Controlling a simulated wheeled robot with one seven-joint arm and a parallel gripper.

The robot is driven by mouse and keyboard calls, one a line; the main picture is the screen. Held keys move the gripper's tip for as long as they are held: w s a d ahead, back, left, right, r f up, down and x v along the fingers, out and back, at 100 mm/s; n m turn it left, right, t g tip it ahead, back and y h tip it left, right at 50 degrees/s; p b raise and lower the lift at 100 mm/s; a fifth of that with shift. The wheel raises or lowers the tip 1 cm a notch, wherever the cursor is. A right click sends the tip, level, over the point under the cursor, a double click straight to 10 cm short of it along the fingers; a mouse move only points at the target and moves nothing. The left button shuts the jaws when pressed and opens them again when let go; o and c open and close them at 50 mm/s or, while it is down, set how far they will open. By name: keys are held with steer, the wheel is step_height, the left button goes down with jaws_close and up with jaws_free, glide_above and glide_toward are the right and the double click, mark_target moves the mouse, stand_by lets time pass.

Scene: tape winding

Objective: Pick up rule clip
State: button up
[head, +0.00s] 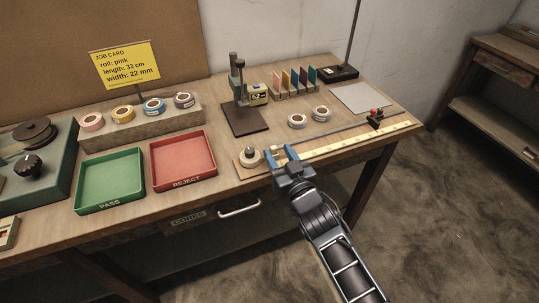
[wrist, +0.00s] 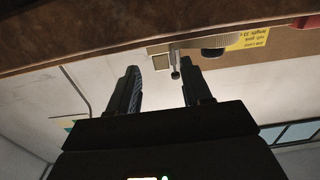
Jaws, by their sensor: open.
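My gripper (head: 281,154) is at the bench's front edge, over the left part of the rule. It is open, with its blue fingers apart, and it is well to the left of the clip. The wrist view shows my two dark fingers (wrist: 159,72) spread, with a small dark post-like thing beyond them. I cannot make out the clip there.
Two loose rolls (head: 309,117) and a dark stand (head: 245,118) are behind the rule. A pale sheet (head: 364,98) lies behind the clip.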

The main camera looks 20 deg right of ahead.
mark_target(275, 149)
steer(key=w+b, duration=0.3)
steer(key=w, duration=0.1)
steer(key=shift+w+a, duration=0.15)
steer(key=shift+w, duration=0.1)
steer(key=shift+w+b, duration=0.3)
steer(key=shift+w, duration=0.05)
steer(key=shift+r, duration=0.1)
jaws_close()
